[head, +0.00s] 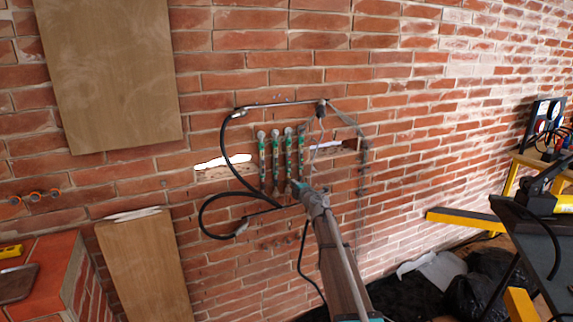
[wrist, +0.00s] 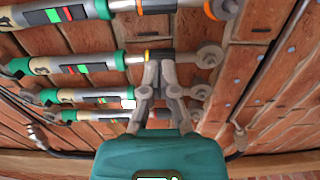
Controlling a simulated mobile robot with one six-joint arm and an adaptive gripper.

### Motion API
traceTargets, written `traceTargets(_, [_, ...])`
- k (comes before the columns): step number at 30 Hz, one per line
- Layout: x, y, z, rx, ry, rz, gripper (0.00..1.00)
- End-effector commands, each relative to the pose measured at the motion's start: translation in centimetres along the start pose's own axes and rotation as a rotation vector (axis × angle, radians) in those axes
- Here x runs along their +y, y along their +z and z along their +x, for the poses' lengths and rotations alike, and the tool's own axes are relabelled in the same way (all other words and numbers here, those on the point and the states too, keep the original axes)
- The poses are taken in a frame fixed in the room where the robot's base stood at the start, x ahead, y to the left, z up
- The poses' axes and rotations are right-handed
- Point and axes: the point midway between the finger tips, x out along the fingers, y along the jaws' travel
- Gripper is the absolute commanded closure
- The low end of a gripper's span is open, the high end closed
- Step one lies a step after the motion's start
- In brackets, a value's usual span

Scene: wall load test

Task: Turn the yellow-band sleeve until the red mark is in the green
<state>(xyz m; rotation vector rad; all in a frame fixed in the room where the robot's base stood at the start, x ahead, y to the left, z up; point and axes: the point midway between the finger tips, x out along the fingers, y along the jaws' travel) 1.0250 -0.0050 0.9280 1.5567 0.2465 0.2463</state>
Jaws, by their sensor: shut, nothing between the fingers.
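In the wrist view several tubes with green rings and dark windows lie side by side. The second from the top carries the yellow-band sleeve (wrist: 180,55), dark, with its yellow band at the left end. On that tube's window (wrist: 76,68) small red and green patches show at different places; the red mark looks outside the green, but it is small. My gripper (wrist: 160,63) is shut and empty, its fingertips at the sleeve's lower edge, overlapping it in the picture. Whether they touch cannot be told. In the head view my gripper (head: 298,187) is at the tubes' lower ends.
The neighbouring tubes (head: 262,160) stand close by on the brick wall. Black cables (head: 216,200) loop left of and below them. A wooden board (head: 110,75) is on the wall at upper left. A dark table (head: 530,230) with equipment stands at right.

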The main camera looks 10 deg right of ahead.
Motion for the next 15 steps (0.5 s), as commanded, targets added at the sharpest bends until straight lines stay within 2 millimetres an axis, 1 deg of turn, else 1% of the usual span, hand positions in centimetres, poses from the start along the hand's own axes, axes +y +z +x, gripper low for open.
traceTargets(15, [0.00, -0.02, 0.33, 0.000, 0.000, 0.000, 1.00])
